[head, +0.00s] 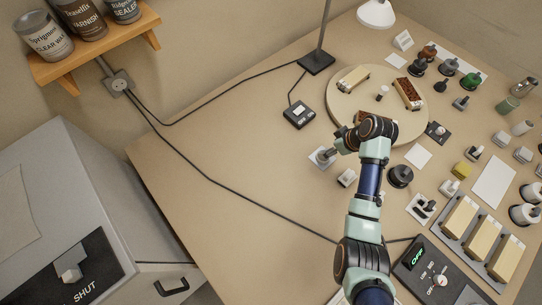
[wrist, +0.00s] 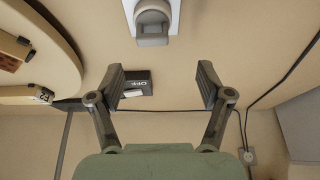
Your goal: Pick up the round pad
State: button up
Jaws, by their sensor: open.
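My gripper (wrist: 160,74) is open and empty in the wrist view, its two dark fingers wide apart over the bench. In the head view my own wrist largely hides it. A low black round piece with a raised middle (head: 400,177) stands on the bench just right of my arm; it may be the round pad, but I cannot tell for certain. It does not show in the wrist view. A grey piece with a rounded top (wrist: 152,22) stands on a white card at the top of the wrist view, beyond the fingertips.
A round turntable (head: 345,92) bears blocks behind my wrist. A black OFF box (head: 299,115) and cables lie left of it. Several knobs, cards and jars crowd the right side, with a tray (head: 462,243) of wooden blocks in front. The bench's left part is mostly clear.

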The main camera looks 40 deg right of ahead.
jog(key=shift+s+d, duration=0.1)
jog(key=shift+d, duration=0.1)
jog(key=shift+s+d+f+b, duration=0.1)
jog(key=shift+d+f+b, duration=0.1)
jog(key=shift+f, duration=0.4)
jog(key=shift+d+f+b, duration=0.1)
jog(key=shift+f+b, duration=0.1)
jog(key=shift+f, duration=0.4)
jog(key=b+x, duration=0.2)
jog(key=x, duration=0.3)
jog(key=shift+a+f, duration=0.1)
jog(key=shift+f, duration=0.1)
jog(key=c, duration=1.1)
jog(key=shift+o, duration=0.2)
jog(key=shift+r, duration=0.1)
notch_tip(320, 180, up, 20)
jog(key=p, duration=0.5)
jog(key=shift+p, duration=0.35)
